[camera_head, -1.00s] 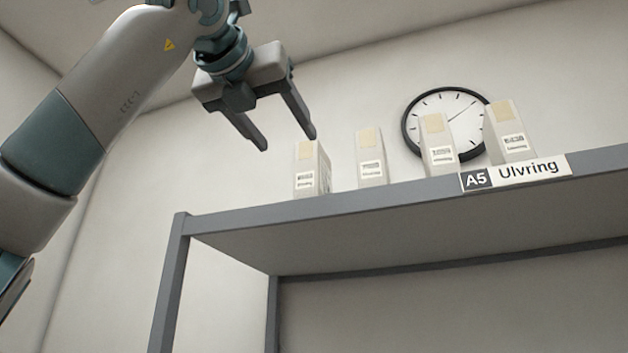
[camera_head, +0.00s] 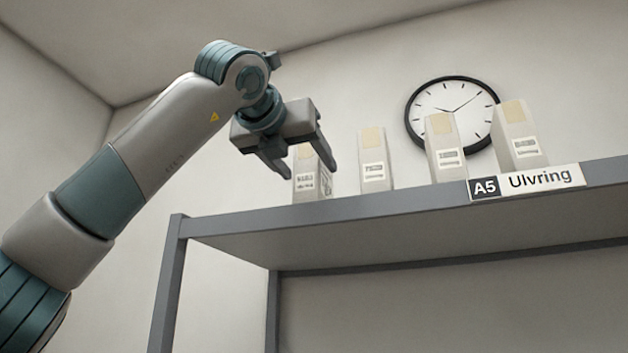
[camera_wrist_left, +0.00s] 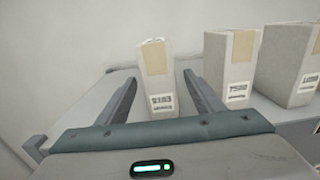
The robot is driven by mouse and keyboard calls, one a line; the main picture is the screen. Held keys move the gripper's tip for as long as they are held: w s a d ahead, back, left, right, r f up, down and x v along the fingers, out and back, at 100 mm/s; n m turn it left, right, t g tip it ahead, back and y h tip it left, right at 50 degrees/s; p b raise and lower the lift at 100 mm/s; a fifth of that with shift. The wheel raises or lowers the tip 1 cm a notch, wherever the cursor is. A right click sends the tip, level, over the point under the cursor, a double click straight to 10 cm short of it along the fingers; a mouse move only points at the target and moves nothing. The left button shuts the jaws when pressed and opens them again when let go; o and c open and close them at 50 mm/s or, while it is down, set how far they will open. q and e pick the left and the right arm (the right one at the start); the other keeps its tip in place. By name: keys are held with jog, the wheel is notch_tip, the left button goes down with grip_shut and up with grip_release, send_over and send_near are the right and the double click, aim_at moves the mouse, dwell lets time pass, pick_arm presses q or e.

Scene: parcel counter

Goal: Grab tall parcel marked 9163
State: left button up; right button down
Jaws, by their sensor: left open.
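Several tall, pale parcels with tan tape and white labels stand upright in a row on the shelf. The leftmost parcel (camera_head: 307,188) is under and between the fingers of my left gripper (camera_head: 310,173), which is open and partly covers it. In the left wrist view this parcel (camera_wrist_left: 157,72) stands between the two open fingers of my left gripper (camera_wrist_left: 160,78), with a gap on each side. Its label is small and blurred; I cannot read the number surely. My right gripper is not in view.
To the right stand a second parcel (camera_head: 374,158), a third (camera_head: 443,146) and a fourth (camera_head: 517,133). The grey shelf (camera_head: 400,203) carries an "A5 Ulvring" sign (camera_head: 526,182) on its front edge. A round clock (camera_head: 470,95) hangs behind. The shelf's left end is clear.

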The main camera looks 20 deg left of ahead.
pick_arm(q)
jog(key=shift+w+r+p, duration=0.25)
jog(key=shift+w+p, duration=0.5)
jog(key=shift+p, duration=0.05)
jog(key=w+p, duration=0.2)
jog(key=shift+w, duration=0.4)
jog(key=shift+w+f, duration=0.2)
jog(key=shift+w, duration=0.35)
jog(key=shift+s, duration=0.1)
jog(key=shift+c, duration=0.6)
jog(key=c, duration=1.2)
jog(key=shift+r, duration=0.15)
jog(key=shift+c, duration=0.2)
